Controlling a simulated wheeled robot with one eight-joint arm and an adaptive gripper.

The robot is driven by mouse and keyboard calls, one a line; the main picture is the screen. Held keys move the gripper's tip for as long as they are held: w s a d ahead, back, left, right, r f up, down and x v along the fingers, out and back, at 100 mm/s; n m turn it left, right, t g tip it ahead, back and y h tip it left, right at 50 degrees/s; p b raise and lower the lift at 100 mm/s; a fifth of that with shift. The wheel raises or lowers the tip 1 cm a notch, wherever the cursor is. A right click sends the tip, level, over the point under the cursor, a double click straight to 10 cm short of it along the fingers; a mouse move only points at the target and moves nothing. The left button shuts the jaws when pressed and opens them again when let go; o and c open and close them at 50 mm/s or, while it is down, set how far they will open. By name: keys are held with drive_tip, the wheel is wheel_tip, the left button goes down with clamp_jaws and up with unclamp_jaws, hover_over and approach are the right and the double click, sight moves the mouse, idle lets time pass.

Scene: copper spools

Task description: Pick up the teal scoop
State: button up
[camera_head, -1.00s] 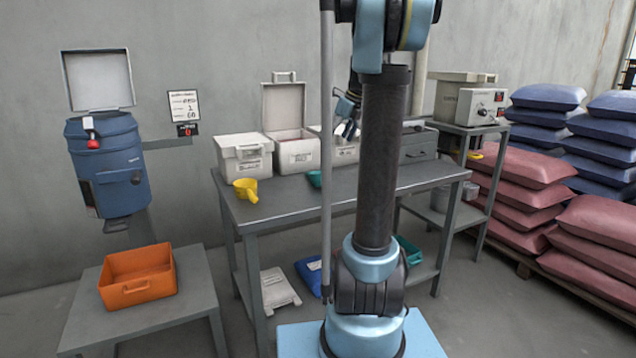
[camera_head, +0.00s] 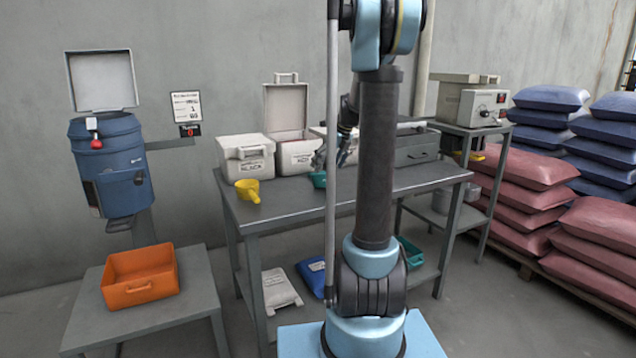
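The teal scoop (camera_head: 319,179) lies on the grey workbench (camera_head: 290,209), partly hidden behind a thin grey pole of mine. My gripper (camera_head: 332,159) hangs just above and slightly right of the scoop, apart from it as far as I can see. Its fingers look spread, with nothing visible between them, though the pole covers part of them.
A yellow scoop (camera_head: 248,190) lies at the bench's left. Open and closed white boxes (camera_head: 245,158) and a grey drawer case (camera_head: 416,149) line the back. An orange tray (camera_head: 140,279) sits on a low table at left. A teal container (camera_head: 410,252) is on the lower shelf.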

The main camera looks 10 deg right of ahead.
sight(318, 178)
drive_tip(key=shift+w+x, duration=0.2)
drive_tip(key=shift+x, duration=2.5)
drive_tip(key=shift+r, duration=0.15)
drive_tip(key=c, duration=1.2)
drive_tip(key=shift+c, duration=0.2)
